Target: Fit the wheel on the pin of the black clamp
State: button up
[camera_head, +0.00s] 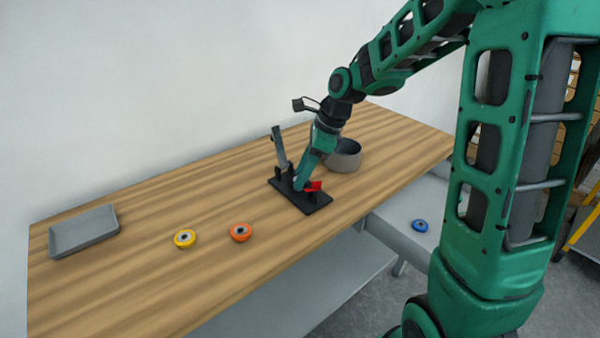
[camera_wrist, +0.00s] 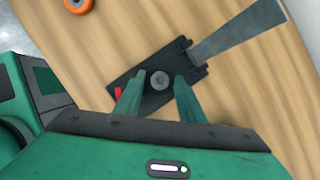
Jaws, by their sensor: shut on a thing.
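The black clamp (camera_head: 318,204) stands near the middle of the table, with a tall grey lever (camera_head: 279,147) at its back left and a red part (camera_head: 314,186) at its right. My gripper (camera_head: 300,184) is down at the clamp between the lever and the red part. In the wrist view, my gripper (camera_wrist: 160,88) has its fingers on both sides of a dark round wheel (camera_wrist: 160,80) with a grey hub, over the clamp base. The gripper is shut on it. The pin is hidden, so I cannot tell whether the wheel is around it.
A yellow wheel (camera_head: 185,238) and an orange wheel (camera_head: 241,232) lie left of the clamp. A grey tray (camera_head: 84,231) is at the far left, a grey round bowl (camera_head: 344,156) behind the clamp. A blue wheel (camera_head: 419,226) lies on a lower grey surface.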

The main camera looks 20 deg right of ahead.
jog(key=o, duration=1.1)
jog(key=shift+d+r, duration=0.1)
jog(key=shift+r, duration=0.05)
jog(key=v, duration=1)
jog(key=shift+d+r, duration=0.1)
jog(key=shift+r, duration=0.05)
jog(key=s+d+f+n+h, duration=0.1)
jog(key=s+d+n, duration=0.3)
jog(key=s, duration=0.5)
jog(key=s+d+f+n+g+h, duration=0.1)
jog(key=s+d+f+n, duration=0.2)
jog(key=s+n, duration=0.4)
jog(key=s+d+f+n+g+h, duration=0.1)
jog(key=s+d+n, duration=0.4)
jog(key=s, duration=0.8)
jog(key=shift+s+d+f+h, duration=0.1)
jog(key=shift+f+h, duration=0.1)
jog(key=shift+f, duration=0.2)
jog(key=shift+s+d+f+h, duration=0.1)
jog(key=shift+d+f+h, duration=0.1)
jog(key=shift+f, duration=0.25)
